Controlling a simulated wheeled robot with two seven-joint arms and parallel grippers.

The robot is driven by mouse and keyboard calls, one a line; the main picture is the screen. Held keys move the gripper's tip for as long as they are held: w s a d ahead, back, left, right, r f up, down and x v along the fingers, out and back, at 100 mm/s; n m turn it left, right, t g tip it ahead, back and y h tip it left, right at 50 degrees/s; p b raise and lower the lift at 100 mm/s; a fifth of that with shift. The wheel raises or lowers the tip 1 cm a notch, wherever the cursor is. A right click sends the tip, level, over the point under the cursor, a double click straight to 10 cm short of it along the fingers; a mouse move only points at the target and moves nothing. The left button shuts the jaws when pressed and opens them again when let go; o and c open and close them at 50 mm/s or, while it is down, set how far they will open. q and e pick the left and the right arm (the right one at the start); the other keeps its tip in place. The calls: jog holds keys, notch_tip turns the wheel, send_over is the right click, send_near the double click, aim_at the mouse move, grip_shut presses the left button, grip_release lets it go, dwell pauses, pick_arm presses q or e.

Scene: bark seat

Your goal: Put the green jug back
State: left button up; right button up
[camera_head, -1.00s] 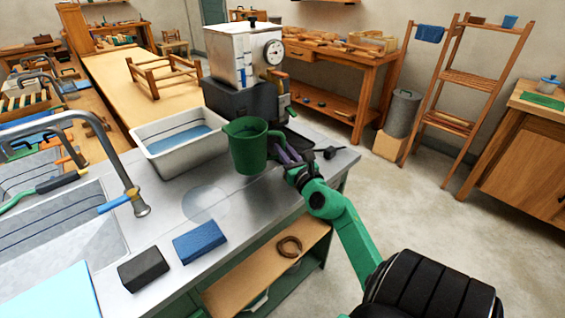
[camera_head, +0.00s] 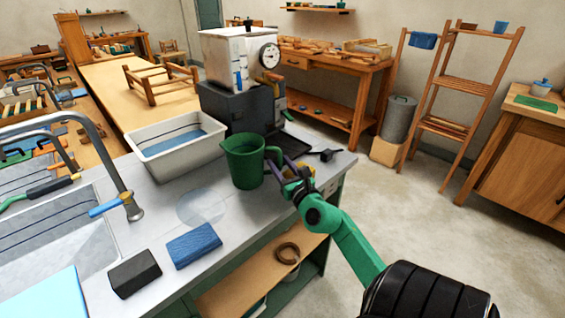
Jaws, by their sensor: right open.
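The green jug (camera_head: 243,163) stands upright on the grey metal counter (camera_head: 240,215), in front of the dark machine base. Its spout points left and its handle is on the right. My right gripper (camera_head: 274,168) is open at the handle side, with its purple fingers close around or beside the handle; whether they touch it I cannot tell. A pale round patch (camera_head: 201,206) lies on the counter to the jug's front left. My left gripper is not in view.
A white basin (camera_head: 178,147) stands left of the jug. Behind is a white machine with a dial (camera_head: 238,60). A blue block (camera_head: 193,246) and a black block (camera_head: 134,273) lie near the front edge. The sink and tap (camera_head: 125,185) are at left.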

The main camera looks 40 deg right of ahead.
jog(key=shift+s+r, duration=0.1)
jog(key=shift+r, duration=0.1)
jog(key=b+v, duration=0.4)
jog(key=v, duration=0.7)
jog(key=shift+s, duration=0.4)
jog(key=shift+a, duration=0.15)
